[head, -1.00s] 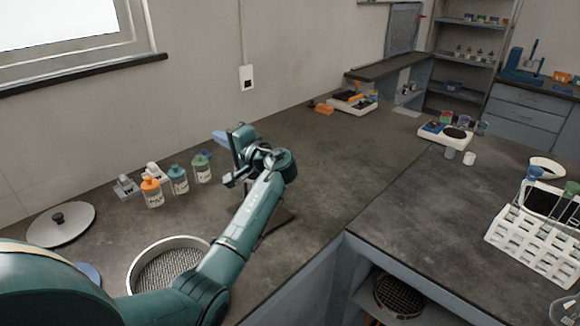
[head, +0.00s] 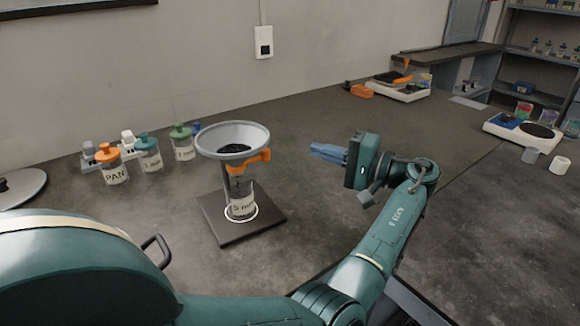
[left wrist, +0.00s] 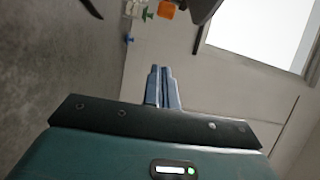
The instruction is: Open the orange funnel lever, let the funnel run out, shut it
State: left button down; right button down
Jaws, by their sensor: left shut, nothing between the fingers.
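The grey funnel (head: 233,137) stands on a dark stand (head: 241,222) on the bench, with dark grains in its bowl. Its orange lever (head: 257,159) sits below the bowl and points right. A labelled clear jar (head: 241,200) stands under the funnel; its fill level is unclear. My left gripper (head: 318,151) is shut and empty, to the right of the lever and apart from it, with its blue fingers pointing left. Its fingers also show closed in the left wrist view (left wrist: 162,75). My right gripper is not in view.
Jars with orange (head: 108,153), teal (head: 148,141) and green (head: 181,133) lids stand left of the funnel. A round lid (head: 25,190) lies at the far left. Scales (head: 398,90) stand at the back right.

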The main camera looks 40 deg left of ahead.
aim_at(256, 158)
pick_arm(q)
jog(key=shift+f, duration=0.1)
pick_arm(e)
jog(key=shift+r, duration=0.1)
pick_arm(q)
jog(key=s+a+p, duration=0.1)
jog(key=s+a, duration=0.1)
jog(key=a, duration=0.8)
jog(key=s+d, duration=0.2)
jog(key=s, duration=0.1)
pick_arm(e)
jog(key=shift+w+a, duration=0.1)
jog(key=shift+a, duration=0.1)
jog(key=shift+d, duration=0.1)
